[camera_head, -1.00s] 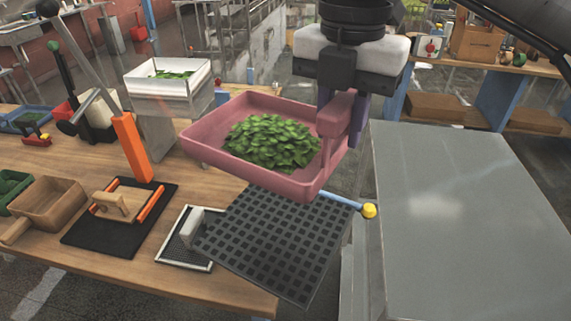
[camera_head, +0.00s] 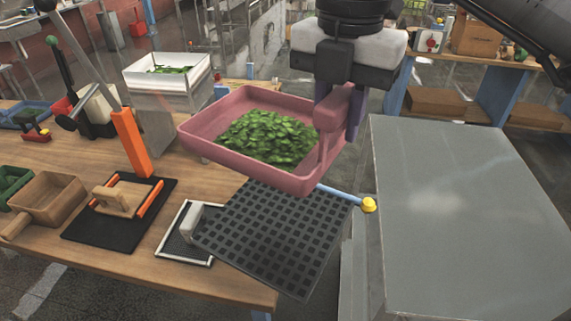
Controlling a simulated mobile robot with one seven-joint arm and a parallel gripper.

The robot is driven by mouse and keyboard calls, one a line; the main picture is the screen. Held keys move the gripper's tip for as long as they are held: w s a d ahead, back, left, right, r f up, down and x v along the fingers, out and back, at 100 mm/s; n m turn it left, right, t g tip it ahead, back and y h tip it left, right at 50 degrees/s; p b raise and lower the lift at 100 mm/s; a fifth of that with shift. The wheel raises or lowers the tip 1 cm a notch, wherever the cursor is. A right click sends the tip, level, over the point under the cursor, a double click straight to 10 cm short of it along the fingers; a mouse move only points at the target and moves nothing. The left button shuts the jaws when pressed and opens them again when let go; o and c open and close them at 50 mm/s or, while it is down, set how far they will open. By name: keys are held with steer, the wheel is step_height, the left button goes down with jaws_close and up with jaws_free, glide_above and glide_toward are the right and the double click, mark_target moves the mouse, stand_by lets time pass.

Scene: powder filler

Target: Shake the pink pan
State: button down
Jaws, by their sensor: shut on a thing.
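The pink pan (camera_head: 205,138) is a shallow rectangular tray with a heap of green leaves (camera_head: 268,137) in it. It hangs in the air above the black perforated grid (camera_head: 275,235), roughly level with a slight tilt. My gripper (camera_head: 338,115) is shut on the pink pan's handle at its right side, pointing down from above. The fingers are partly hidden by the handle.
A white tray (camera_head: 140,83) with leaves stands behind left. A black board with an orange lever (camera_head: 131,145), a wooden box (camera_head: 48,200) and a white-framed screen (camera_head: 170,246) lie on the wooden table. A grey metal cabinet (camera_head: 460,220) stands close on the right.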

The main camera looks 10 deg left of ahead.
steer(key=a, duration=0.4)
steer(key=shift+a, duration=0.4)
steer(key=d, duration=0.5)
steer(key=a, duration=0.5)
steer(key=d, duration=0.5)
steer(key=shift+a, duration=0.1)
